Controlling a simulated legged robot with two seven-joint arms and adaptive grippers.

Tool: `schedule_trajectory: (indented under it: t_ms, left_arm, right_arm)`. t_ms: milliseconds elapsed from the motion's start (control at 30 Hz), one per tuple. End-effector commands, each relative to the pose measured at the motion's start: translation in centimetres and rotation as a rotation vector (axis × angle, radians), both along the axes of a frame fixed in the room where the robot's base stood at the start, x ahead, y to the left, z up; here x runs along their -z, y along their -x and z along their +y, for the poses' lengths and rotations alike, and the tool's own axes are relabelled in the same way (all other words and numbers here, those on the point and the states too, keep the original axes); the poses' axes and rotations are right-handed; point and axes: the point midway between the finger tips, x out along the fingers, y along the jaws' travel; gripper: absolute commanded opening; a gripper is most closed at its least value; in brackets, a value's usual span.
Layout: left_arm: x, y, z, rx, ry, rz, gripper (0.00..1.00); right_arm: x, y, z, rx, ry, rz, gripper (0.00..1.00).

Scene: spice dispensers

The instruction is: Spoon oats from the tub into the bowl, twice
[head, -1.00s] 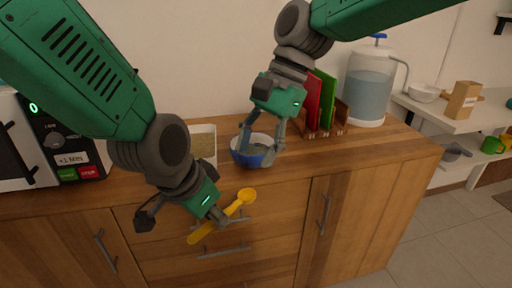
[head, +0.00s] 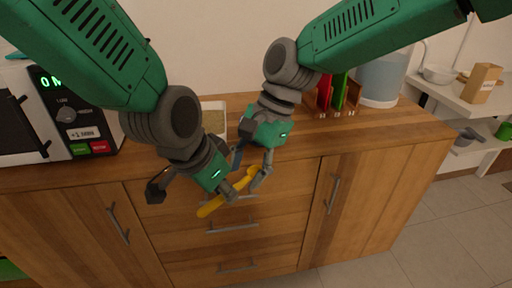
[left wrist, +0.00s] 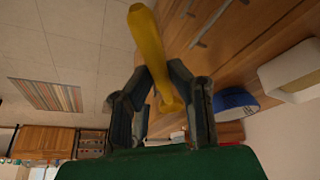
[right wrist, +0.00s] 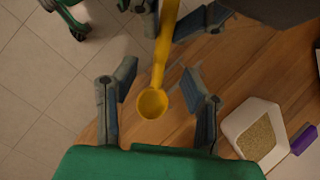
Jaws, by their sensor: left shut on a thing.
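My left gripper (head: 230,190) is shut on the yellow spoon (head: 210,207), in front of the drawers; the spoon also shows in the left wrist view (left wrist: 148,42). My right gripper (head: 252,170) is open at the spoon's scoop end. In the right wrist view the empty-looking scoop (right wrist: 152,103) lies between its parted fingers (right wrist: 158,75). The white tub (head: 213,107) of oats stands on the counter behind the grippers and also shows in the right wrist view (right wrist: 240,120). The blue bowl (left wrist: 235,103) shows in the left wrist view; my right gripper mostly hides it in the head view.
A microwave (head: 65,115) stands at the left of the counter. A rack with red and green boards (head: 338,92) and a water dispenser (head: 380,80) stand at the right. A side shelf (head: 460,100) holds a bowl and a carton. Drawer handles (head: 232,227) face the grippers.

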Motion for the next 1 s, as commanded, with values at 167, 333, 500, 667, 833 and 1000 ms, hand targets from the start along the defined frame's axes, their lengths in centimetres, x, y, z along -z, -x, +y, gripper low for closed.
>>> schedule_trajectory:
  t_ms: [167,333,500,667,833,1000]
  left_arm:
    - [0.0,0.0,0.0,0.000,0.000,0.000,0.00]
    - [0.0,0.0,0.0,0.000,0.000,0.000,0.00]
    - [0.0,0.0,0.0,0.000,0.000,0.000,0.00]
    - [0.0,0.0,0.0,0.000,0.000,0.000,0.00]
    - [0.0,0.0,0.0,0.000,0.000,0.000,0.36]
    - [0.0,0.0,0.0,0.000,0.000,0.000,0.40]
  right_arm:
    - [1.5,0.3,0.6,0.000,0.001,0.000,0.39]
    - [1.9,0.4,0.7,0.000,0.001,-0.001,0.39]
    - [1.9,0.4,0.7,0.000,0.001,-0.001,0.39]
    - [1.9,0.4,0.7,0.000,0.001,-0.001,0.00]
    - [1.9,0.4,0.7,0.000,0.001,-0.001,0.00]
    - [1.9,0.4,0.7,0.000,0.001,-0.001,0.00]
